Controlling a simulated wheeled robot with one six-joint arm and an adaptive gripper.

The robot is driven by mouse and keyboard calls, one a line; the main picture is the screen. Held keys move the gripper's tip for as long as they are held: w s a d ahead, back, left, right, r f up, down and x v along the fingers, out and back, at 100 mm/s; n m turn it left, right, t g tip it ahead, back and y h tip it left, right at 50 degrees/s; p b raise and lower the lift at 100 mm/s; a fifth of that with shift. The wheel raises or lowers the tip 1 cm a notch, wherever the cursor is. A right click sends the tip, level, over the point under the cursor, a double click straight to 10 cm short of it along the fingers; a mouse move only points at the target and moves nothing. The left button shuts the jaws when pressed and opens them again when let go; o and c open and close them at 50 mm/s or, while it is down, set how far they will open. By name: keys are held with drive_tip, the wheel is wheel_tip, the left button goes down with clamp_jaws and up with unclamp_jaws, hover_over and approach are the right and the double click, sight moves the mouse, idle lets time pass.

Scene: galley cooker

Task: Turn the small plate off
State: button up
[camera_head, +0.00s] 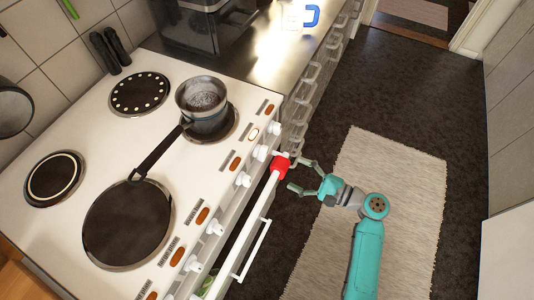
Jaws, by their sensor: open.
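The white cooker (75,120) fills the left side, with several dark plates on top. A steel saucepan (203,88) stands on the plate at the right (230,128), which shows only at its edge. That plate looks smaller than the front plate (127,223). White knobs run along the front panel, including one at the far end (274,128), another (261,153) and a third (243,179).
A red object (280,167) sits at the end of the white front rail (258,222), close to my fingertips. A lower handle (255,250) also sticks out. The saucepan's dark handle (158,153) reaches over the cooktop. A light rug (385,180) lies on clear floor at the right.

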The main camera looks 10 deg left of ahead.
sight(266, 155)
drive_tip(key=shift+g+y, duration=0.3)
drive_tip(key=shift+y, duration=0.2)
drive_tip(key=x, duration=0.3)
drive_tip(key=r+x, duration=0.1)
drive_tip(key=x, duration=0.7)
drive_tip(key=shift+w+d+r, duration=0.15)
drive_tip(key=shift+w+r, duration=0.25)
drive_tip(key=c, duration=1.2)
